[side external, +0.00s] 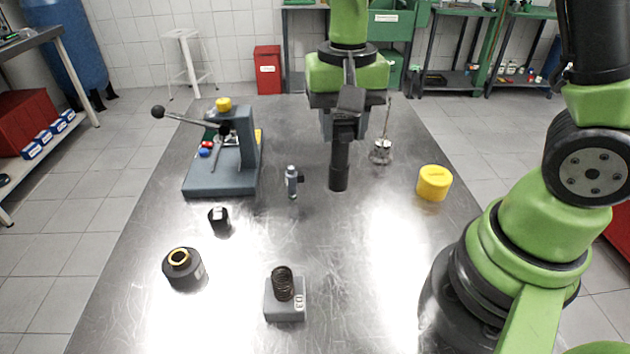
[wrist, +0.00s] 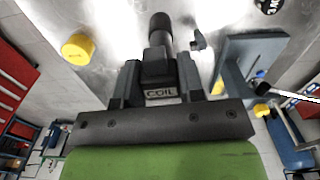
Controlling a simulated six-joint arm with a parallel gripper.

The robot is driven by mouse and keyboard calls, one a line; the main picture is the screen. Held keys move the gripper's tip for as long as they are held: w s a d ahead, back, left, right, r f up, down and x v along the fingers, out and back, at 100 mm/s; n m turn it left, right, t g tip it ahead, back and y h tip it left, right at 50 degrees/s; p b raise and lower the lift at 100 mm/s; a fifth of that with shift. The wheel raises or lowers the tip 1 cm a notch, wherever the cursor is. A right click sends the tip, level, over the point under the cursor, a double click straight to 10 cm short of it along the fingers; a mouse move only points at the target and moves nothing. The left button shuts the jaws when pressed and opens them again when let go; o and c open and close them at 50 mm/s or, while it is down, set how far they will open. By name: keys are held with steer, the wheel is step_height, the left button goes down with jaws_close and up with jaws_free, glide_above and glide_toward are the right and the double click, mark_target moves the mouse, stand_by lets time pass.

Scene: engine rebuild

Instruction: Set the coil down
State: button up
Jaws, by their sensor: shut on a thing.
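The coil (side external: 339,170) is a black part with a long round stem pointing down and a boxy head. In the wrist view its head, labelled COIL (wrist: 160,93), sits between the two dark fingers. My gripper (side external: 343,124) is shut on the head and holds the coil upright over the far middle of the metal table (side external: 400,285). The stem's lower end is at or just above the tabletop; I cannot tell whether it touches. The fingers also show in the wrist view (wrist: 160,82), one on each side of the head.
A small grey part (side external: 292,181) stands just left of the coil. A grey lever press (side external: 221,178) is farther left. A metal piston with rod (side external: 381,150) and a yellow cylinder (side external: 434,183) are right. A spring on a grey block (side external: 284,300) and black canisters (side external: 185,270) are nearer.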

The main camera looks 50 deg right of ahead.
steer(key=n, duration=0.2)
steer(key=d+n, duration=0.1)
steer(key=n, duration=0.1)
steer(key=shift+w+f, duration=0.1)
steer(key=shift+w, duration=0.2)
steer(key=n, duration=0.2)
steer(key=d+n, duration=0.1)
steer(key=n, duration=0.1)
steer(key=shift+w+f, duration=0.1)
steer(key=shift+w, duration=0.1)
